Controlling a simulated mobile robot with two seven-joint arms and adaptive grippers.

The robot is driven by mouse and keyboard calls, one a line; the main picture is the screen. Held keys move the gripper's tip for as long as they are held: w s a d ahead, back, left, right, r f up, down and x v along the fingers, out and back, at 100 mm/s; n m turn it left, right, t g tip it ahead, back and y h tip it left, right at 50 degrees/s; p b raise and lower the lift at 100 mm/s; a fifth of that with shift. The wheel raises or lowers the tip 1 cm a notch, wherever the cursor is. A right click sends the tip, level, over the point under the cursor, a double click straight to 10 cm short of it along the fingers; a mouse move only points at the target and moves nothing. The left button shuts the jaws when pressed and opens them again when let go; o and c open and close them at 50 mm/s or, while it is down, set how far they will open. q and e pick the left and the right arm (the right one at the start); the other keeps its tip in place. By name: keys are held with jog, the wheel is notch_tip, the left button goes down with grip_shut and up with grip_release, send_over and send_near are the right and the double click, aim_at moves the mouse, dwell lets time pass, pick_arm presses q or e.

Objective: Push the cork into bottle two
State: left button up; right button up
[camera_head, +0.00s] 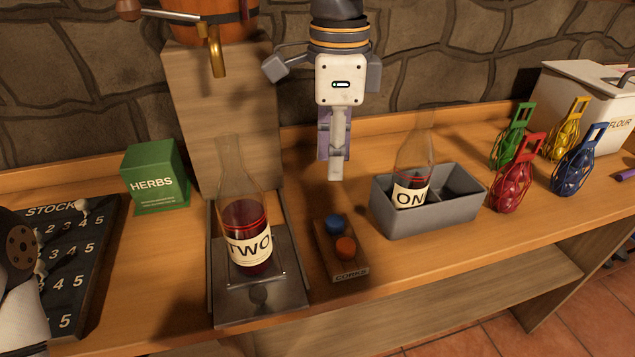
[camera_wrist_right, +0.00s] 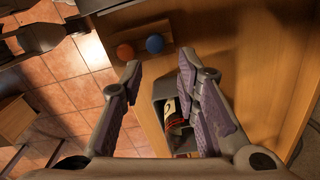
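Bottle two (camera_head: 247,230), clear with dark red liquid and a "TWO" label, stands upright on a metal tray (camera_head: 262,306). Its neck is clear and I see no cork in it. A blue cork (camera_head: 334,224) and an orange cork (camera_head: 345,247) sit in a wooden holder (camera_head: 349,273) marked "CORKS"; they also show in the right wrist view, blue (camera_wrist_right: 155,43) and orange (camera_wrist_right: 125,51). My right gripper (camera_head: 334,172) points down above and behind the corks. Its fingers (camera_wrist_right: 160,65) are apart and empty. My left gripper is not in view.
Bottle one (camera_head: 412,185) stands in the left part of a grey divided crate (camera_head: 430,222). A barrel tap (camera_head: 217,58) is above and behind bottle two. A green herbs box (camera_head: 156,178), a stock board (camera_head: 85,270), several coloured wire-like objects (camera_head: 512,172) and a flour bin (camera_head: 590,100) stand around.

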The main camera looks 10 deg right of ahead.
aim_at(336, 219)
jog(key=f, duration=0.2)
jog(key=s+f, duration=0.1)
jog(key=f, duration=0.1)
jog(key=shift+s, duration=0.15)
jog(key=f, duration=0.7)
jog(key=shift+d+f, duration=0.2)
jog(key=shift+f, duration=0.05)
jog(key=c, duration=0.4)
